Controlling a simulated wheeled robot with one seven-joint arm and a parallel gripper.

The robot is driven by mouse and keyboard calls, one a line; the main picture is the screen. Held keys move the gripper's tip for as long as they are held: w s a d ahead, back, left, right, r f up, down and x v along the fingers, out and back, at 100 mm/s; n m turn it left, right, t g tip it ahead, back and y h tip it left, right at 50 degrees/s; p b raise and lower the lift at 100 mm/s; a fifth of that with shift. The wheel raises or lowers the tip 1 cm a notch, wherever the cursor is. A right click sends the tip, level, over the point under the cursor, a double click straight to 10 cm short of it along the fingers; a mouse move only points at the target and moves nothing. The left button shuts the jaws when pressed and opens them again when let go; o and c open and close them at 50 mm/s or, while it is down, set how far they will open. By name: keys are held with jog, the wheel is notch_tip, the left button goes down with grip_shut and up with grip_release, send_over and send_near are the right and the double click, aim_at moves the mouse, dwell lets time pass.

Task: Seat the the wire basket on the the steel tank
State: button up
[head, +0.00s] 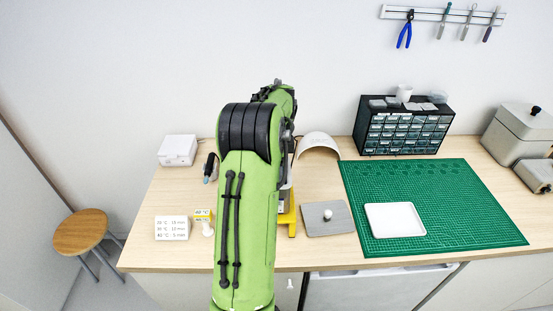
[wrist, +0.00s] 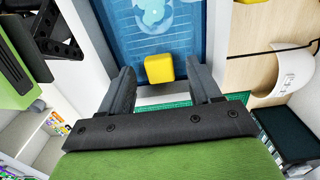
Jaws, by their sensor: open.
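My gripper (wrist: 162,76) shows in the wrist view with its two dark fingers apart. A yellow block-like piece (wrist: 159,68) appears between the fingertips in the picture; I cannot tell how far beyond them it lies, and nothing is visibly held. In the head view my green arm covers the middle of the bench and hides the gripper. I cannot make out the wire basket or the steel tank in either view. Part of a yellow-footed object (head: 287,217) shows just right of my arm. A grey plate with a pale knob (head: 327,217) lies beside it.
A green cutting mat (head: 470,205) with a white tray (head: 394,205) covers the bench's right side. Behind are a drawer cabinet (head: 402,132) and a white curved cover (head: 318,142). A white box (head: 178,149) and a sign card (head: 172,228) stand left.

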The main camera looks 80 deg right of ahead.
notch_tip(320, 180, up, 16)
jog(key=p, duration=0.3)
jog(key=shift+f, duration=0.25)
